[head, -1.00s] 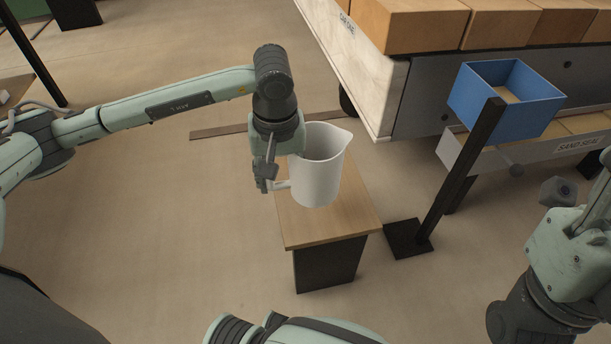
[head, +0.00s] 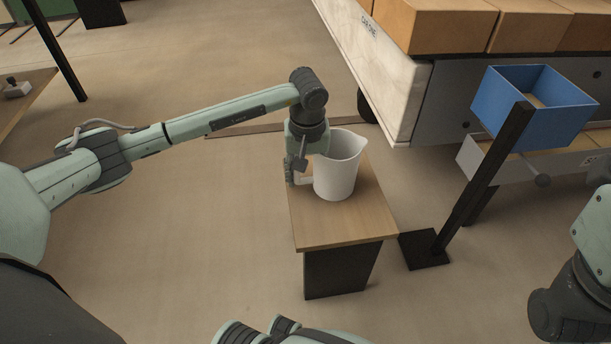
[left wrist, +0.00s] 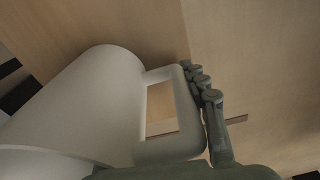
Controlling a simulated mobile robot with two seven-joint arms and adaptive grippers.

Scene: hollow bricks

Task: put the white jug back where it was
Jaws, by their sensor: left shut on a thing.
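The white jug (head: 337,168) is upright at the small wooden-topped table (head: 350,222), over its back part. I cannot tell whether its base touches the top. Its spout points right and its handle points left toward my left gripper (head: 294,176). My left gripper is shut on the handle. In the left wrist view the jug (left wrist: 85,105) lies at the left, with its square handle against the fingers of the left gripper (left wrist: 202,88).
A dark post on a flat foot (head: 424,250) stands close to the table's right. A blue box (head: 548,122) is behind it. A pale-sided platform (head: 392,85) with cardboard boxes (head: 436,22) is at the back right. Another table (head: 28,100) is at the far left. Floor left of the small table is clear.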

